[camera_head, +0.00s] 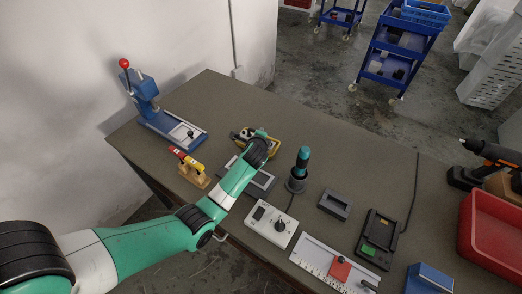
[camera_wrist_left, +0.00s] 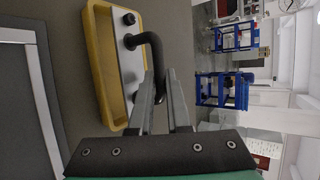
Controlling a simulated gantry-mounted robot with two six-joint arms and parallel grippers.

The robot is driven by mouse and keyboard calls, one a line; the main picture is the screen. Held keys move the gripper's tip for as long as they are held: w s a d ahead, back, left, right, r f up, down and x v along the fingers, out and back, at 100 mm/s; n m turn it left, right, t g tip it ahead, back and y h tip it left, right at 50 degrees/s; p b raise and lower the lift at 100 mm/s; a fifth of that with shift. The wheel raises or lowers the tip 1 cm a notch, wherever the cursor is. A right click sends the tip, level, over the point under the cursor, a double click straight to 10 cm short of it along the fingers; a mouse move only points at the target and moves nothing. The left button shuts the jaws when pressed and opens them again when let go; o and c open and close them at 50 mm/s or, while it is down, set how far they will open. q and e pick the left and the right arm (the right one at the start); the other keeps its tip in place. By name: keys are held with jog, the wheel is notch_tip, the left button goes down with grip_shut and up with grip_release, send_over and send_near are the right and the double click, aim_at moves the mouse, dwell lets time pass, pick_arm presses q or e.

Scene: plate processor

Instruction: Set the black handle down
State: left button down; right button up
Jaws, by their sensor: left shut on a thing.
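The black handle (camera_wrist_left: 151,42) is a bent dark bar in the left wrist view. Its lower part runs between the fingers of my left gripper (camera_wrist_left: 160,88), which is shut on it. Its other end lies over a pale strip (camera_wrist_left: 128,65) along a yellow tray (camera_wrist_left: 101,50); I cannot tell whether it touches. In the head view my left gripper (camera_head: 246,134) is beside the yellow tray (camera_head: 272,153) on the table, and my wrist hides part of the tray. The handle is hard to make out there. My right gripper is not in view.
A blue press (camera_head: 146,95) with a red knob stands at the table's far left. A yellow-red tool on a wooden stand (camera_head: 193,178) is nearer. A teal tool in a black holder (camera_head: 297,183) stands right of my arm. The table's back middle is clear.

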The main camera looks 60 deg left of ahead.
pick_arm(q)
jog(key=shift+w+a+f, duration=0.25)
jog(key=shift+a+f, duration=0.1)
jog(key=shift+f, duration=0.2)
jog(key=shift+w+a+r, duration=0.1)
jog(key=f+b, duration=0.1)
jog(key=f, duration=0.1)
jog(key=f+b, duration=0.2)
jog(key=shift+w+a, duration=0.15)
jog(key=shift+a, duration=0.05)
jog(key=shift+r, duration=0.15)
jog(key=c, duration=0.9)
grip_release()
jog(key=shift+f, duration=0.2)
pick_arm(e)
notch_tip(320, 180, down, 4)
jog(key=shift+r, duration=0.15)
